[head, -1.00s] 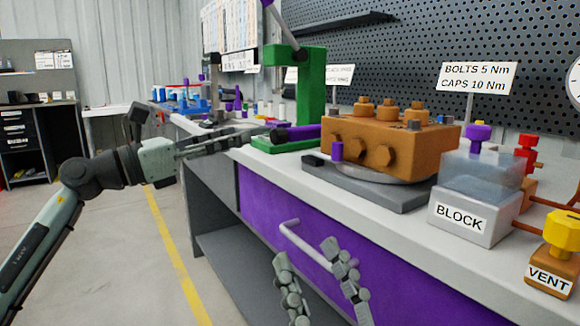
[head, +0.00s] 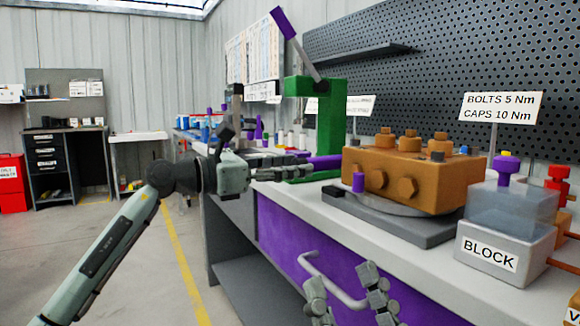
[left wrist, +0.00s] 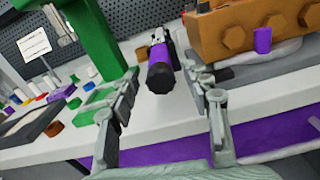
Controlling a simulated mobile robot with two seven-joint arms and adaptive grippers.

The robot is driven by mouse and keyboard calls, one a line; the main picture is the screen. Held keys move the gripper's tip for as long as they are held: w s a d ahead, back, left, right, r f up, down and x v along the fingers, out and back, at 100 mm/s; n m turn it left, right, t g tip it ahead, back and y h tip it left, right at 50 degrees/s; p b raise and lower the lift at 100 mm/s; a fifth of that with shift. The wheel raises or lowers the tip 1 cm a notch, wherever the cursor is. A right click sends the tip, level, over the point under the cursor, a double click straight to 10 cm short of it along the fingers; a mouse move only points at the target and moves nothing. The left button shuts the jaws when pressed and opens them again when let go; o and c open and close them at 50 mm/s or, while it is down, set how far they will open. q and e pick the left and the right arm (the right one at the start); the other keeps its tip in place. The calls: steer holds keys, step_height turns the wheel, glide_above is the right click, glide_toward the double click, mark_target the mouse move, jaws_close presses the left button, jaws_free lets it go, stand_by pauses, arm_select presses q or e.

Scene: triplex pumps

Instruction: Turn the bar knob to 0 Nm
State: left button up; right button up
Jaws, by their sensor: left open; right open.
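A purple bar with a black end cap (left wrist: 160,74) lies along the bench, its end facing my left wrist camera. My left gripper (head: 298,172) is open above the front of the bench. In the left wrist view its fingers (left wrist: 161,84) stand either side of the capped end, which appears centred between the tips; contact cannot be told. My right gripper (head: 346,296) is open and empty in front of the purple drawer.
A green stand (head: 332,118) with a purple-tipped lever rises behind the bar. The orange pump block (head: 415,181) sits on a grey turntable base (head: 440,232). A grey BLOCK box (head: 487,252) stands right. The drawer handle (head: 330,280) sticks out below the bench edge.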

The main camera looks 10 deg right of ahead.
arm_select(q)
steer(key=shift+c, duration=0.6)
steer(key=c, duration=1)
steer(key=shift+r, duration=0.1)
jaws_close()
arm_select(e)
steer(key=shift+w, duration=0.1)
arm_select(q)
steer(key=n+p, duration=0.2)
steer(key=p, duration=0.1)
steer(key=shift+r, duration=0.15)
steer(key=shift+f+n+p, duration=0.25)
steer(key=shift+n+p, duration=0.85)
steer(key=shift+p, duration=0.1)
steer(key=o, duration=1.1)
jaws_free()
arm_select(e)
steer(key=w+d+f+g+h, duration=0.1)
steer(key=w+f+g+h, duration=0.1)
steer(key=f+g, duration=0.3)
steer(key=w+d+f+g+h, duration=0.1)
steer(key=f+g, duration=0.4)
steer(key=f, duration=0.6)
steer(key=shift+w+f+g+h, duration=0.3)
steer(key=shift+w+h, duration=0.4)
steer(key=shift+w, duration=0.2)
steer(key=shift+a, duration=0.1)
arm_select(q)
steer(key=v, duration=1.2)
steer(key=shift+a, duration=0.1)
